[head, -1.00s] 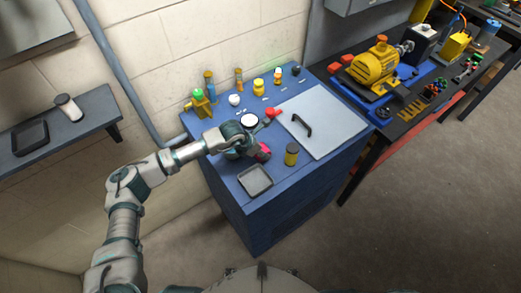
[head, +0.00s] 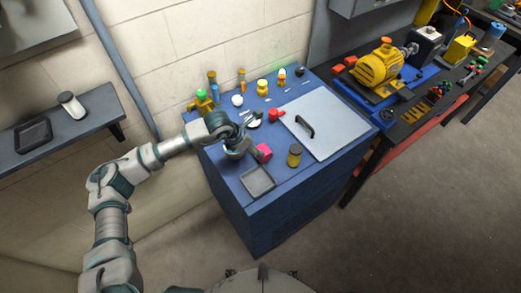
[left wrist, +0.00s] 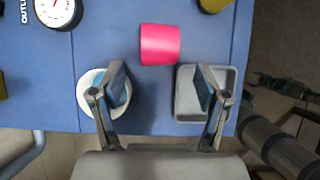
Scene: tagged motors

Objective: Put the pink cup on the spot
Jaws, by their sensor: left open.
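The pink cup (head: 264,153) sits on the blue cabinet top, and it lies ahead of the fingers in the left wrist view (left wrist: 160,44). My left gripper (head: 250,138) is open and empty, close to the cup on its left. In the left wrist view its two fingers (left wrist: 160,74) are spread wide, with bare blue top between them and the cup beyond. A white round thing (left wrist: 86,92) lies partly hidden behind the left finger; I cannot tell whether it is the spot. My right gripper is not in view.
A grey tray (head: 257,181) lies near the front edge, below the right finger in the wrist view. A yellow jar (head: 294,156), a red part (head: 276,114), a dial gauge (left wrist: 57,10) and a grey panel with a handle (head: 325,122) stand around. Several small items line the back.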

